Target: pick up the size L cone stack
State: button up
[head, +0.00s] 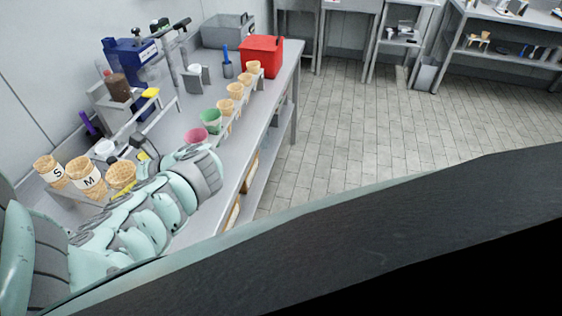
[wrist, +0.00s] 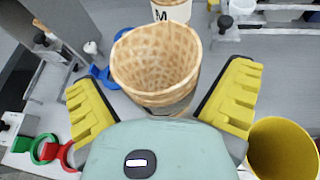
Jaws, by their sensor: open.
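The third waffle cone stack (head: 122,174) stands right of the stacks labelled S (head: 48,170) and M (head: 86,178) in the head view; its own label is hidden. In the wrist view this stack (wrist: 156,62) is upright with its open mouth showing, between the two yellow fingers of my gripper (wrist: 163,76). The fingers are apart, one on each side, with gaps visible between them and the cone. The M stack (wrist: 171,10) shows just beyond it at the top of the wrist view. My gripper (head: 134,172) is partly hidden by my arm in the head view.
A yellow cup (wrist: 283,150) stands close at the lower right of the wrist view. Green (wrist: 40,149) and red (wrist: 64,154) rings lie at the lower left. A pink cup (head: 196,135), green cup (head: 211,120) and several cones line the counter's edge near a red box (head: 262,56).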

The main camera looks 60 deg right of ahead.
jog(key=shift+w+a+f, duration=0.2)
jog(key=shift+w, duration=0.2)
jog(key=c, duration=0.8)
